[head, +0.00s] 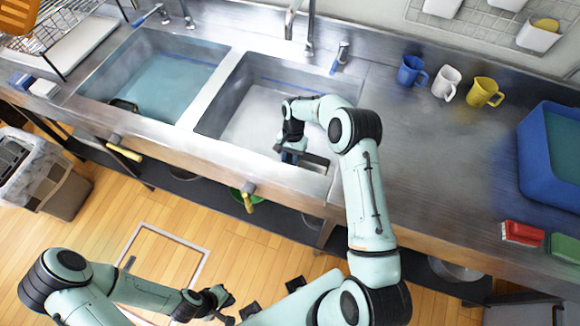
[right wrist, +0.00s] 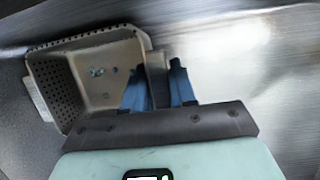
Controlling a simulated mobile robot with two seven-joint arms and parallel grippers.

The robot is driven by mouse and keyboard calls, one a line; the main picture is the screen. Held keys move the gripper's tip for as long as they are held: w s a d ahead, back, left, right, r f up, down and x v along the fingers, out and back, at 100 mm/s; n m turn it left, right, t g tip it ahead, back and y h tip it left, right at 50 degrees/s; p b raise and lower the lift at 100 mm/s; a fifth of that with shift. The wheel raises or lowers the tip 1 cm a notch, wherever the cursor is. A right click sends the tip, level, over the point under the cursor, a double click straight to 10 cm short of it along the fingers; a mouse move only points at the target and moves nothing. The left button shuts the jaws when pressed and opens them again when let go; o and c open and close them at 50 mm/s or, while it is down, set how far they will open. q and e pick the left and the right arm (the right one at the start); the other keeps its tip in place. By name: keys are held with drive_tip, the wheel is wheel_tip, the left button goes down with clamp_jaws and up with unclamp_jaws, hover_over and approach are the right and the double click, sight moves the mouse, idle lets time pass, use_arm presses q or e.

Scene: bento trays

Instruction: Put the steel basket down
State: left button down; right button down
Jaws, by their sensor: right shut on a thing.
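The steel basket (right wrist: 100,75) shows in the right wrist view as a pale, perforated tub with small bits inside, tilted in the picture. My right gripper (right wrist: 160,80) has its two blue fingers closed on the basket's near side wall. In the head view my right gripper (head: 291,157) is down inside the right sink basin (head: 245,112), near its front right corner. The basket is mostly hidden there by my arm, and I cannot tell whether it touches the basin floor. My left gripper (head: 228,305) is over the floor in front of the counter, open and empty.
The left basin (head: 160,80) holds bluish water. Blue (head: 411,72), white (head: 446,83) and yellow (head: 485,92) mugs stand on the counter at the back right. The counter's middle right is clear.

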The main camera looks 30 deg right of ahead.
wheel_tip(320, 180, down, 4)
drive_tip(key=shift+f, duration=0.2)
drive_tip(key=c, duration=0.9)
unclamp_jaws()
drive_tip(key=p+v, duration=0.1)
drive_tip(key=v, duration=1.1)
